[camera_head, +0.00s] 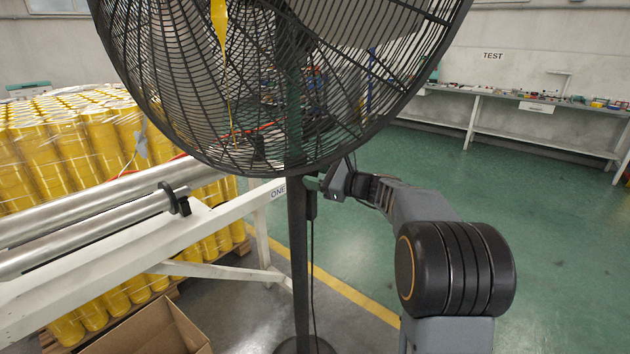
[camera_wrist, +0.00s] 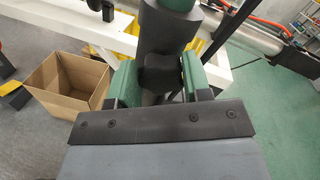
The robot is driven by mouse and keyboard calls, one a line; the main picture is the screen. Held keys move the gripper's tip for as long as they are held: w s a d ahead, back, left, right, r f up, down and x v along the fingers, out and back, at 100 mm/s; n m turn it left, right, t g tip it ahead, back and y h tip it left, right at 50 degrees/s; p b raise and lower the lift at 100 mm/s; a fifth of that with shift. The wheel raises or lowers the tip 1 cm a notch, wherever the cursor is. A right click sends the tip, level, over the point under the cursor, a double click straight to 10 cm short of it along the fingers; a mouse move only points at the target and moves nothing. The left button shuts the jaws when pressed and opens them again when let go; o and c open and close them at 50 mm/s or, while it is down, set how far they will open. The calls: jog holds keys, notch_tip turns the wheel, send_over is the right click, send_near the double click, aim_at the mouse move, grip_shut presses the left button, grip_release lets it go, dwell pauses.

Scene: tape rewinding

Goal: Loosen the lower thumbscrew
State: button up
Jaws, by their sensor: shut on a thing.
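The lower thumbscrew, a black knob (camera_wrist: 160,72), sits between the green fingers of my gripper (camera_wrist: 158,85) in the wrist view. The fingers are shut on its two sides. The dark housing that bears it stands right behind it. In the head view my gripper (camera_head: 317,185) reaches in from the right to the black fan pole (camera_head: 298,240), just under the fan cage (camera_head: 300,165). The thumbscrew itself is hidden there by my gripper and the pole. No other thumbscrew can be made out.
A white frame (camera_head: 110,270) with metal rollers (camera_head: 90,212) stands left of the pole. Yellow wrapped rolls (camera_head: 60,140) are stacked behind it. An open cardboard box (camera_wrist: 68,82) is on the floor. A cable hangs along the pole. The green floor at right is clear.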

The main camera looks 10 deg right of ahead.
jog(key=shift+s+a+f+n+b, duration=0.1)
jog(key=shift+f+n+b, duration=0.1)
jog(key=shift+n+b, duration=2.9)
jog(key=shift+w+d+f+n+b, duration=0.1)
jog(key=shift+f+n+b, duration=0.05)
jog(key=shift+n+b, duration=2.9)
jog(key=shift+s+a+f+n+b, duration=0.1)
jog(key=shift+f+n+b, duration=0.1)
jog(key=shift+n+b, duration=2.85)
jog(key=shift+b, duration=0.3)
jog(key=o, duration=0.9)
jog(key=shift+r, duration=0.15)
jog(key=shift+s, duration=0.1)
jog(key=p+v, duration=0.1)
jog(key=v, duration=1.2)
jog(key=shift+s+d, duration=0.25)
jog(key=shift+d, duration=0.05)
